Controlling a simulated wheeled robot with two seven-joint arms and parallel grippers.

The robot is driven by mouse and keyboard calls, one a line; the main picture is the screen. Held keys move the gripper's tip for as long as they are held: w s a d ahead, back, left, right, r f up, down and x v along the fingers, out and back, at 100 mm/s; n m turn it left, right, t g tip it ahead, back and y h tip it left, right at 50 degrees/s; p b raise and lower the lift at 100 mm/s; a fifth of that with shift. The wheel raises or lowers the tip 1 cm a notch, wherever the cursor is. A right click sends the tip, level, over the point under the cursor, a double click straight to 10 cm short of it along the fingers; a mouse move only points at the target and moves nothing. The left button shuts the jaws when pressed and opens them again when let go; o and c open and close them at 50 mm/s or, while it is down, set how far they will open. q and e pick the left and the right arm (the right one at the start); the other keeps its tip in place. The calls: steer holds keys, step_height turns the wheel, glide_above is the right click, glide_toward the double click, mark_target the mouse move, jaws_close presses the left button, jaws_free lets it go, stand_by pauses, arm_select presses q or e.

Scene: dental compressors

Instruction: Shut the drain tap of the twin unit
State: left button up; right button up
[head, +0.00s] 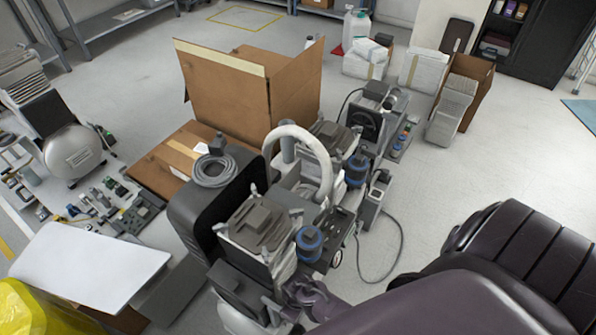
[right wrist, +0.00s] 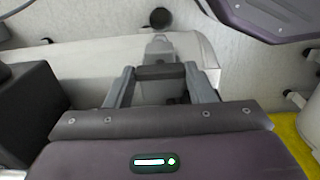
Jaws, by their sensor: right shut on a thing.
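The twin unit (head: 255,225) stands in the middle of the head view, with two grey ribbed heads, a thick white curved hose and blue round filters. Part of its pale tank (head: 235,320) shows at the bottom edge. My right gripper (right wrist: 160,73) is shut on a dark bar-like piece (right wrist: 160,72) between its fingers, which looks like the drain tap's handle. A grey fitting (right wrist: 158,47) stands just beyond it, against a pale surface. In the head view, the tap cannot be made out near my purple right wrist. My left gripper is not in view.
An open cardboard box (head: 225,85) stands behind the unit. A white-tanked compressor (head: 72,150) and loose parts are at left. A white sheet (head: 90,265) and a yellow bag (head: 30,310) lie lower left. A cable (head: 400,250) loops on the floor at right.

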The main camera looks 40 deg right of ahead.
stand_by(0.3)
steer(key=o, duration=1)
steer(key=shift+r, duration=0.15)
